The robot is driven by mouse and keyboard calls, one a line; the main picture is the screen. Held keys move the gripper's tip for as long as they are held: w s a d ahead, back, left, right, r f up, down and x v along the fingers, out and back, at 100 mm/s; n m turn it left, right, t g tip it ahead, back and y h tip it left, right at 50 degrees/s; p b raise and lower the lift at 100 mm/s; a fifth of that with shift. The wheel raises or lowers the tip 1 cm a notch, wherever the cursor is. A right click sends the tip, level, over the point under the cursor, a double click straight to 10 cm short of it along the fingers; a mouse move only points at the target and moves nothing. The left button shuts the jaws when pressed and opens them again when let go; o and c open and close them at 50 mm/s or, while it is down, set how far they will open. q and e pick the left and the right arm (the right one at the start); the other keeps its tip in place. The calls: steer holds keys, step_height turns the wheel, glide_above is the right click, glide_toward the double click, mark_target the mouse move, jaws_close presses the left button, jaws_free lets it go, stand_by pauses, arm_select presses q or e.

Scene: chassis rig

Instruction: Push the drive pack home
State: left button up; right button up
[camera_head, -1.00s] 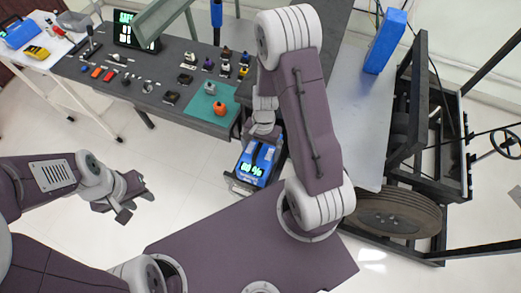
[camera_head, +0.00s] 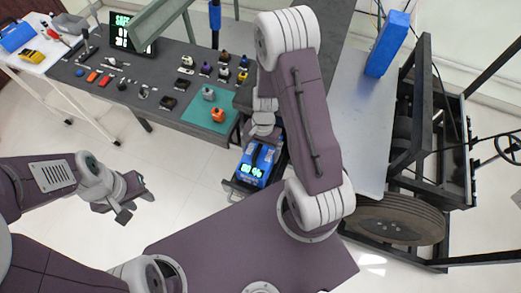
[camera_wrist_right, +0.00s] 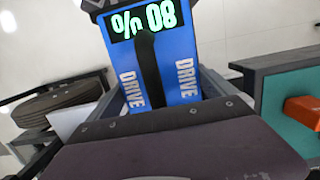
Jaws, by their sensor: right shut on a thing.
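The drive pack (camera_head: 253,168) is a blue box with a lit green 80 % display. It sits in a dark frame (camera_head: 232,188) beyond my base. In the right wrist view, the pack (camera_wrist_right: 180,62) fills the upper middle, with DRIVE on both blue sides and a dark bar between. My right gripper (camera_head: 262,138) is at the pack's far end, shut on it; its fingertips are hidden. How deep the pack sits cannot be told. My left gripper (camera_head: 136,200) is open and empty over the floor, left of and apart from the pack.
A dark bench (camera_head: 150,70) with several small parts and a green mat (camera_head: 205,122) stands at the back left. A wheeled black chassis (camera_head: 420,150) and a pale panel (camera_head: 350,125) are at the right. Clear floor (camera_head: 180,160) lies left of the pack.

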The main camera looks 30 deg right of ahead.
mark_target(260, 156)
step_height(260, 156, down, 4)
steer(key=b, duration=0.2)
steer(key=shift+w+r+b, duration=0.1)
steer(key=shift+b, duration=0.2)
steer(key=shift+f, duration=0.25)
stand_by(1.3)
steer(key=shift+f+b, duration=1.4)
steer(key=shift+f, duration=0.35)
steer(key=o, duration=1.7)
steer(key=shift+r, duration=0.1)
